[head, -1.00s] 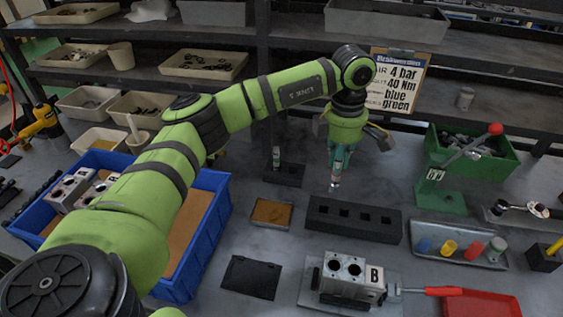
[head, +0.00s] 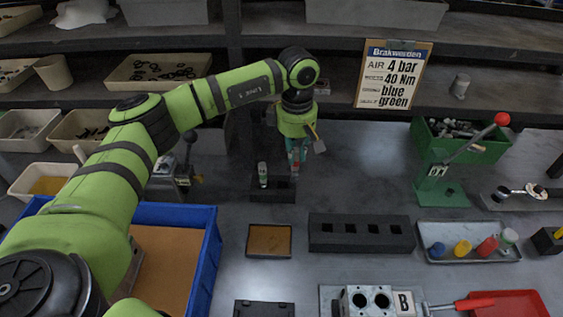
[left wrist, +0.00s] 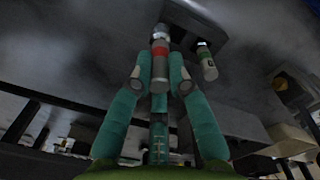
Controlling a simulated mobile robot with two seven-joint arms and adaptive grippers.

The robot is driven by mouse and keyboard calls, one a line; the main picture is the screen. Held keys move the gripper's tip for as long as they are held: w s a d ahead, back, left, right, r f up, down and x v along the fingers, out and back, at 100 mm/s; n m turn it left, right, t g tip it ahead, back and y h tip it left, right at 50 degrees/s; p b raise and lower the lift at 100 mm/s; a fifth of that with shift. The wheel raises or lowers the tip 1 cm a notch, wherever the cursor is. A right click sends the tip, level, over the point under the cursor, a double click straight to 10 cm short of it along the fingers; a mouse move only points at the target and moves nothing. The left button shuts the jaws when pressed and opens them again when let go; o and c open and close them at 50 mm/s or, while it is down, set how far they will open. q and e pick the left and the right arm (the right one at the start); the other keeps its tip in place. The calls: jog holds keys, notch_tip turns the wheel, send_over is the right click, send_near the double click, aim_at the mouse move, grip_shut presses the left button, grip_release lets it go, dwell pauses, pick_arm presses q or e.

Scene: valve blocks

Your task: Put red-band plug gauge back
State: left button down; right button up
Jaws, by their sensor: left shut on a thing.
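My left gripper (head: 297,158) is shut on the red-band plug gauge (left wrist: 160,54), which hangs upright, silver end away from me. In the head view the gauge is mostly hidden by the fingers. It is at the right half of a small dark stand (head: 256,194). In the left wrist view its silver end meets the outline of the stand (left wrist: 207,22); I cannot tell whether it is in a hole. A green-band plug gauge (head: 263,174) stands in the left half of the stand, and shows beside the fingers in the left wrist view (left wrist: 207,63). My right gripper is not in view.
A black block with square holes (head: 361,233) and a tan-topped tray (head: 269,240) lie in front. A blue bin (head: 212,250) is at left. A green lever press (head: 440,190) and a tray of coloured plugs (head: 470,257) are at right. Bench right of the stand is clear.

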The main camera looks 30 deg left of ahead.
pick_arm(q)
jog(key=a+f+p, duration=0.2)
jog(key=a+f, duration=0.1)
jog(key=f, duration=0.3)
jog(key=shift+s+a, duration=0.15)
jog(key=shift+s, duration=0.1)
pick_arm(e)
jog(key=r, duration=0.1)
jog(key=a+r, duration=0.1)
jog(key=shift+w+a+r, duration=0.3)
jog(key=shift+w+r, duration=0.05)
pick_arm(q)
jog(key=shift+f, duration=0.1)
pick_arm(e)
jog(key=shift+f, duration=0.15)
pick_arm(q)
jog(key=c, duration=1.6)
grip_release()
jog(key=shift+f, duration=0.15)
jog(key=o, duration=0.4)
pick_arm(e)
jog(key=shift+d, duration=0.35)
